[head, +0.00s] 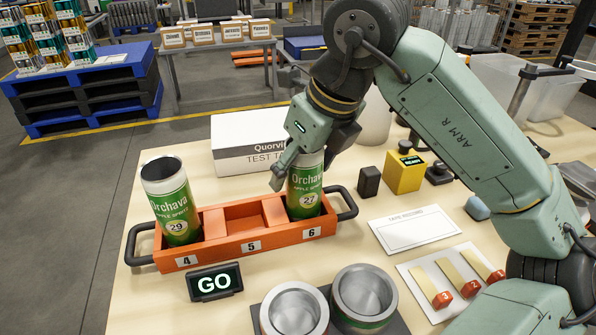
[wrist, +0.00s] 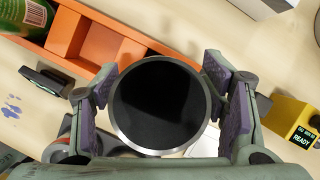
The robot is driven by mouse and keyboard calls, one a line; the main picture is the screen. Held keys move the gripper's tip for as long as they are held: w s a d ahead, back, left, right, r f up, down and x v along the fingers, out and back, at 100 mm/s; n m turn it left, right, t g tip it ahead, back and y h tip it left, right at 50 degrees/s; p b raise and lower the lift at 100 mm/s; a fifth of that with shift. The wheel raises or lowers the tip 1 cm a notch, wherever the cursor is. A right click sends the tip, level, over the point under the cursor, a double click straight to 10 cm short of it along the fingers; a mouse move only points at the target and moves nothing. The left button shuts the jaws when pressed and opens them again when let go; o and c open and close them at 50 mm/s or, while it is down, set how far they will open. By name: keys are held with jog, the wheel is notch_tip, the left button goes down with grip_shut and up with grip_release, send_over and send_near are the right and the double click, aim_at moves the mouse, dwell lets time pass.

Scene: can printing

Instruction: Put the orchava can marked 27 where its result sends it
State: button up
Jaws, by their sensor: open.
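The green Orchava can marked 27 (head: 306,192) stands upright in compartment 6 at the right end of the orange carrier (head: 212,252). A similar can marked 29 (head: 172,205) stands in compartment 4, tilted slightly in the picture; compartment 5 is empty. My gripper (head: 298,165) is down at the top of can 27, one finger at its left, the other mostly hidden. In the wrist view can 27's open top (wrist: 157,147) lies between the spread fingers, with a small gap visible on the right.
A yellow device (head: 404,173) reads READY in the wrist view (wrist: 301,134). A dark block (head: 369,181) stands beside it. A white box (head: 240,140) is behind the carrier. Two metal cups (head: 294,311) (head: 364,297) stand in front. A record card (head: 414,228) lies right.

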jog(key=b+v, duration=0.1)
jog(key=v, duration=0.9)
jog(key=shift+r, duration=0.15)
